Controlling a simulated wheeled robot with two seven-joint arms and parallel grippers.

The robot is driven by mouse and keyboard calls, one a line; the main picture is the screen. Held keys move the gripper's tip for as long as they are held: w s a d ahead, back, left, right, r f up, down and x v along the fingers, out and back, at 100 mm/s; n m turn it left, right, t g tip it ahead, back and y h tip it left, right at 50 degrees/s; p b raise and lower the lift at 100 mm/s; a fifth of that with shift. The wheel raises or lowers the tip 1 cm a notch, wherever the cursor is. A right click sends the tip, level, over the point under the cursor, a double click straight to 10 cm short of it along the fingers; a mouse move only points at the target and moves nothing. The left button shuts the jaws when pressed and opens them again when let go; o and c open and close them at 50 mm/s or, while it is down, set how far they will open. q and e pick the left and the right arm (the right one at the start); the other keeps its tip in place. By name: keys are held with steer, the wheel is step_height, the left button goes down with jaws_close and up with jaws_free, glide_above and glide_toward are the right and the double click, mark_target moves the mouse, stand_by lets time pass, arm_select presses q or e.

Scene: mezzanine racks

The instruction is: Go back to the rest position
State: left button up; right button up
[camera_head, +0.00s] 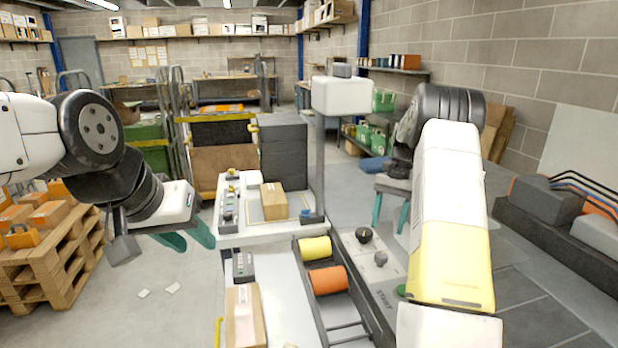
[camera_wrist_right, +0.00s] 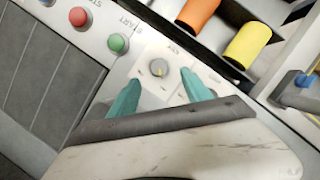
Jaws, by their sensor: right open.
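My left gripper (camera_head: 196,244) hangs at the left in the head view, over the floor left of the white bench. Its two teal fingers are apart, with nothing seen between them. My right gripper (camera_head: 389,226) is above and right of the control panel (camera_head: 350,245). In the right wrist view my right gripper (camera_wrist_right: 160,90) has its teal fingers apart and empty. The knob also shows in the head view (camera_head: 364,235).
A yellow roller (camera_head: 314,248) and an orange roller (camera_head: 328,280) lie in a dark rack beside the panel. A green button (camera_wrist_right: 118,43) and red button (camera_wrist_right: 79,16) sit on the panel. A carton (camera_head: 273,200) stands on the bench. A pallet (camera_head: 60,262) stands at left.

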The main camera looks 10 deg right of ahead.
steer(key=s+a+r+n+t, duration=0.2)
steer(key=s+a+r, duration=0.25)
steer(key=r, duration=0.35)
steer(key=s+a+r+n+t, duration=0.1)
steer(key=s+a+r+t, duration=0.25)
steer(key=s+r, duration=0.35)
steer(key=s+a+r+n+t, duration=0.1)
steer(key=s+a, duration=0.3)
steer(key=s, duration=0.4)
steer(key=s+a+r+n+t, duration=0.1)
steer(key=s+a+n+t, duration=0.2)
steer(key=s, duration=0.6)
steer(key=shift+a+n, duration=0.3)
steer(key=shift+a, duration=0.1)
